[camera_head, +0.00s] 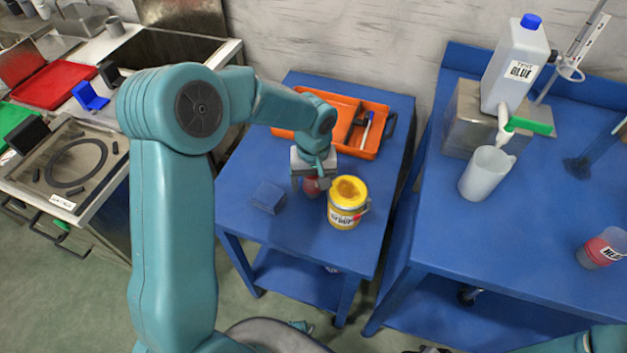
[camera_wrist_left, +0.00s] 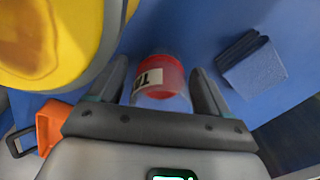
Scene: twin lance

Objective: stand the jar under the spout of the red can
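A small jar with a red band and white label (camera_head: 312,187) is on the left blue table, mostly hidden beneath my left gripper (camera_head: 313,180). In the left wrist view the jar (camera_wrist_left: 162,82) lies between the two dark fingers of my left gripper (camera_wrist_left: 160,68). The fingers are apart, with a narrow gap visible at the jar's left side. I see no red can. A white can with a blue cap and a "BLUE" label (camera_head: 515,65) stands on a metal block, its spout (camera_head: 503,125) above a white jug (camera_head: 486,174). My right gripper is out of view.
A yellow tin (camera_head: 344,213) stands close beside the jar; it also shows in the left wrist view (camera_wrist_left: 45,40). A blue block (camera_head: 268,197) and an orange tray (camera_head: 375,138) share that table. A red-banded jar (camera_head: 602,248) stands on the right table. A gap separates the tables.

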